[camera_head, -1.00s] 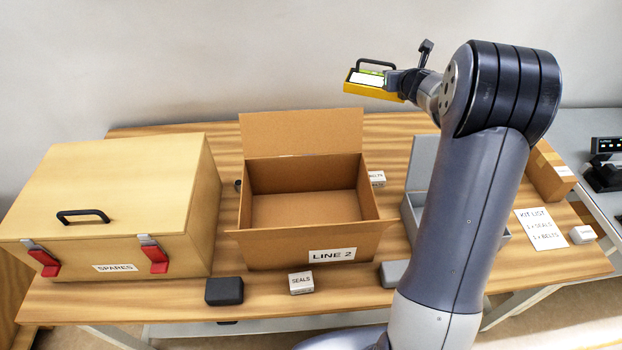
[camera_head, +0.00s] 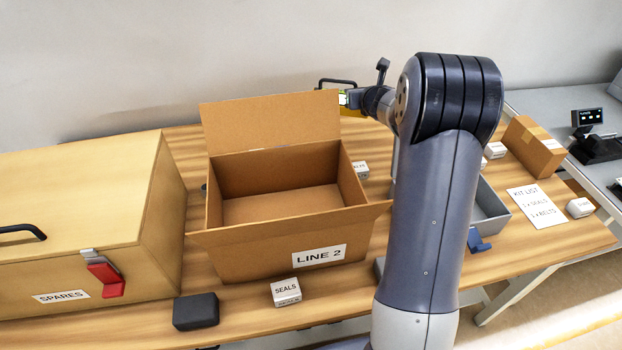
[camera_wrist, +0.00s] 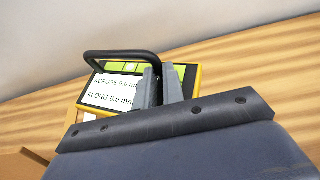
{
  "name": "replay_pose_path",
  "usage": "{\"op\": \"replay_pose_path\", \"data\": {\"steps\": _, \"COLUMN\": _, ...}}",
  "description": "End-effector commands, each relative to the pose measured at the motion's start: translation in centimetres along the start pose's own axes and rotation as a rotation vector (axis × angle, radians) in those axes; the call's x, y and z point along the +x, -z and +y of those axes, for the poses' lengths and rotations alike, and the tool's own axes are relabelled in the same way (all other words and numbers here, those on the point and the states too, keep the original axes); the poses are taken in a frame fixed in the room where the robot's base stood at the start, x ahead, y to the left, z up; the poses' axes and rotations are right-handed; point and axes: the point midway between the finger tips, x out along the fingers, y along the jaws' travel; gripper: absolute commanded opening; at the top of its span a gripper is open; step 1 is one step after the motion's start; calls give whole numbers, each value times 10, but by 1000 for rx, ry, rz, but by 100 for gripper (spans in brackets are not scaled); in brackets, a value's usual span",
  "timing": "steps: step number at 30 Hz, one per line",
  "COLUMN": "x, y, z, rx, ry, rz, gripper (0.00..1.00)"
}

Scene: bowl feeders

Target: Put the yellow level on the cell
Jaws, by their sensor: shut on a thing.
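The yellow level (camera_head: 352,114) is held up above the back of the wooden table, mostly hidden behind my arm and the open box flap in the head view. In the wrist view the level (camera_wrist: 112,92) shows a white screen reading ACROSS 0.0 and ALONG 0.0, green vials, and a black handle. My gripper (camera_wrist: 160,84) is shut on the level, its grey fingers by the handle's right end. In the head view my gripper (camera_head: 358,97) is beside the level's right side. I see nothing labelled as the cell.
A cardboard LINE 2 box (camera_head: 245,245) stands open mid-table, a wooden SPARES chest (camera_head: 90,215) left. A SEALS box (camera_head: 286,291) and dark block (camera_head: 196,311) lie in front. A grey bin (camera_head: 492,212) is right of my arm. A black device with display (camera_head: 590,130) stands on the grey bench.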

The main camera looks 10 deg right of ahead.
Motion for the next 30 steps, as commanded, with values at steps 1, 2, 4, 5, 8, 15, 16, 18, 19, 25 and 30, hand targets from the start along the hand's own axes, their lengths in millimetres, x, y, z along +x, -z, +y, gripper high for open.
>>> {"op": "replay_pose_path", "data": {"steps": 1, "x": 5, "y": 12, "z": 0, "rx": 2, "ry": -1, "rz": 0, "gripper": 0}}
{"op": "replay_pose_path", "data": {"steps": 2, "x": 8, "y": 18, "z": 0, "rx": 1, "ry": -1, "rz": 1, "gripper": 0}}
{"op": "replay_pose_path", "data": {"steps": 4, "x": 15, "y": 35, "z": 0, "rx": 2, "ry": -1, "rz": 1, "gripper": 0}}
{"op": "replay_pose_path", "data": {"steps": 5, "x": 18, "y": 43, "z": 1, "rx": 3, "ry": -2, "rz": 2, "gripper": 0}}
{"op": "replay_pose_path", "data": {"steps": 8, "x": 28, "y": 67, "z": 1, "rx": 3, "ry": -1, "rz": 3, "gripper": 0}}
{"op": "replay_pose_path", "data": {"steps": 15, "x": 47, "y": 112, "z": 1, "rx": 2, "ry": -1, "rz": 1, "gripper": 0}}
{"op": "replay_pose_path", "data": {"steps": 16, "x": 48, "y": 115, "z": 1, "rx": 2, "ry": 0, "rz": 0, "gripper": 0}}
{"op": "replay_pose_path", "data": {"steps": 18, "x": 50, "y": 121, "z": 1, "rx": 1, "ry": -1, "rz": -1, "gripper": 0}}
{"op": "replay_pose_path", "data": {"steps": 19, "x": 51, "y": 122, "z": 1, "rx": 1, "ry": -1, "rz": -1, "gripper": 0}}
{"op": "replay_pose_path", "data": {"steps": 25, "x": 59, "y": 143, "z": 1, "rx": 1, "ry": -1, "rz": 1, "gripper": 0}}
{"op": "replay_pose_path", "data": {"steps": 30, "x": 66, "y": 159, "z": 1, "rx": 1, "ry": 0, "rz": -2, "gripper": 0}}
